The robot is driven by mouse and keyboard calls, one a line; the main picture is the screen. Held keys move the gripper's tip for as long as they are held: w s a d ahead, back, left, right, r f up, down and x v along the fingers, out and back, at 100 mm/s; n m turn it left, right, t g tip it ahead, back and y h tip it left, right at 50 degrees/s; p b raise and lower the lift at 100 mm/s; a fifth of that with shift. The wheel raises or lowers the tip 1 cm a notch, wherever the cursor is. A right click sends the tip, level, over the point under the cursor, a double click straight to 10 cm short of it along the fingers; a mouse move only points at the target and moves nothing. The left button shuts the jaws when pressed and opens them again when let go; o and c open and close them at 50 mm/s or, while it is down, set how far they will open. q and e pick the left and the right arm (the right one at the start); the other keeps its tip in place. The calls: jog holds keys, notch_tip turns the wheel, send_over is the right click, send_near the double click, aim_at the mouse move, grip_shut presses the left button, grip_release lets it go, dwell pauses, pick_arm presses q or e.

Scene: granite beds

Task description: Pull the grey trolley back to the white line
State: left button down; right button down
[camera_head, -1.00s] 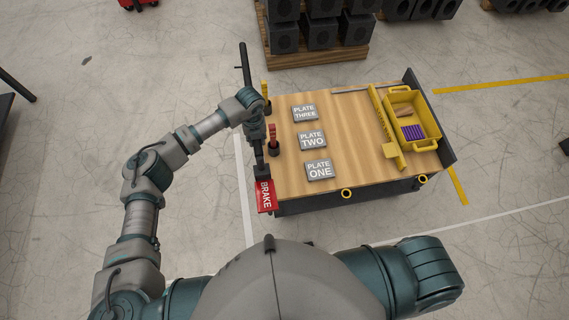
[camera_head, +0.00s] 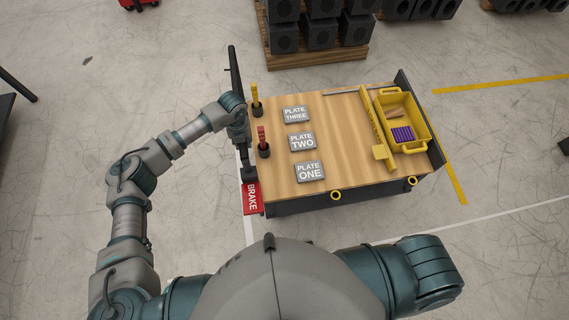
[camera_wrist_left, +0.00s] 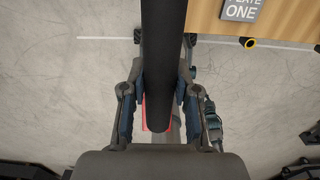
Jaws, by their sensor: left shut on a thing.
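The trolley (camera_head: 345,183) has a wooden top, a dark frame and a black bar handle (camera_head: 235,72) along its left end. My left gripper (camera_head: 241,130) is shut around this handle; the handle also shows between its fingers in the left wrist view (camera_wrist_left: 163,60). A red BRAKE plate (camera_head: 251,198) sits low at the trolley's near left corner. My right gripper is out of view.
The top carries plates ONE (camera_head: 310,172), TWO (camera_head: 301,142) and THREE (camera_head: 296,114), a red tool (camera_head: 262,136), a yellow tool (camera_head: 255,95) and a yellow bin (camera_head: 405,148). A loaded pallet (camera_head: 318,55) stands behind. The floor to the left is mostly clear.

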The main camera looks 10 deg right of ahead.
pick_arm(q)
jog(key=shift+s+a+f+p, duration=0.15)
jog(key=shift+a+p, duration=0.25)
jog(key=shift+a, duration=2.1)
jog(key=c, duration=0.6)
grip_release()
jog(key=shift+c, duration=0.2)
jog(key=shift+d, duration=0.1)
jog(key=shift+r, duration=0.25)
notch_tip(320, 180, up, 9)
jog(key=p, duration=0.5)
jog(key=shift+f, duration=0.1)
